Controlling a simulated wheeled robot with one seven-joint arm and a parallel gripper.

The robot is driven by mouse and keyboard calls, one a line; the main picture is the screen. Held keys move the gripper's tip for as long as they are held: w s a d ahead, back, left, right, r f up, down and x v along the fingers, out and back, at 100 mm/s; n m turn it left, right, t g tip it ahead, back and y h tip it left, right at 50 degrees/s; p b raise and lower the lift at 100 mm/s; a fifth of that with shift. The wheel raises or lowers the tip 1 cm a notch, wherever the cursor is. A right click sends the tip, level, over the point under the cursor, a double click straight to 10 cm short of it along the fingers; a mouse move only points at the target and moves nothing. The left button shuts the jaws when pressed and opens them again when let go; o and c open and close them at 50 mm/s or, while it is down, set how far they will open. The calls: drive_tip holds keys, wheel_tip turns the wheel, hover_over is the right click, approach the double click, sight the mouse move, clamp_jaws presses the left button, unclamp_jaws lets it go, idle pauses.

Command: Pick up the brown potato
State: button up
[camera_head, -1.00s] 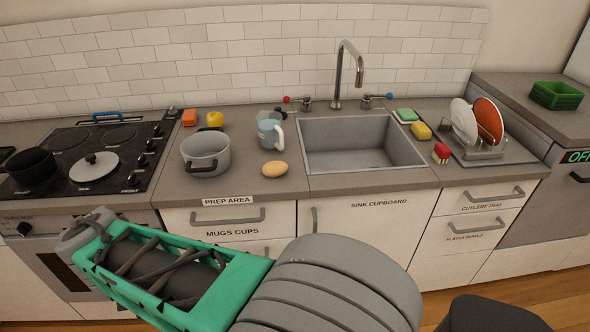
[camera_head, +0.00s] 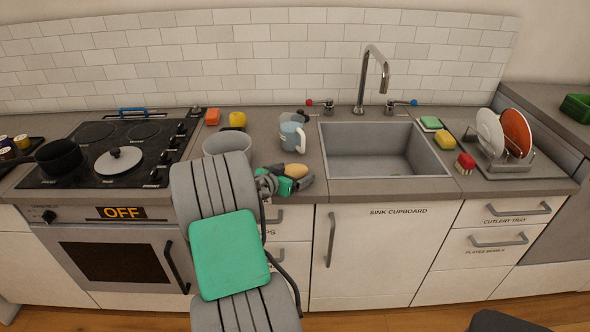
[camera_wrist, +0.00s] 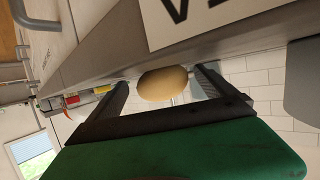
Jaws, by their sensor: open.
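The brown potato (camera_head: 295,171), tan and oval, lies on the counter left of the sink. In the wrist view the potato (camera_wrist: 162,84) shows between the two dark fingers of my gripper (camera_wrist: 163,79). In the head view my gripper (camera_head: 287,180) is at the counter's front edge beside the potato, and a finger hides part of it. My gripper is open. I cannot tell whether either finger touches the potato.
A grey pot (camera_head: 228,140) stands left of the potato, partly behind my arm. A blue-grey mug (camera_head: 292,136) stands just behind it. The sink (camera_head: 385,150) is to the right. A yellow item (camera_head: 238,119) and an orange block (camera_head: 212,116) are farther back.

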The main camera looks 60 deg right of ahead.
sight(291, 170)
drive_tip(key=c, duration=1.6)
drive_tip(key=shift+r, duration=0.15)
drive_tip(key=shift+r, duration=0.25)
drive_tip(key=r, duration=0.2)
drive_tip(key=r+b, duration=0.1)
drive_tip(key=shift+w+a+r, duration=0.1)
drive_tip(key=shift+w+a, duration=0.1)
drive_tip(key=shift+a, duration=0.1)
drive_tip(key=r+v, duration=0.1)
drive_tip(key=v, duration=0.4)
drive_tip(key=r+b+v, duration=0.1)
drive_tip(key=v, duration=0.4)
drive_tip(key=d+r+b+v, duration=0.1)
drive_tip(key=v, duration=0.4)
drive_tip(key=shift+s+a+r, duration=0.25)
drive_tip(key=shift+s+r, duration=0.05)
drive_tip(key=shift+r, duration=0.15)
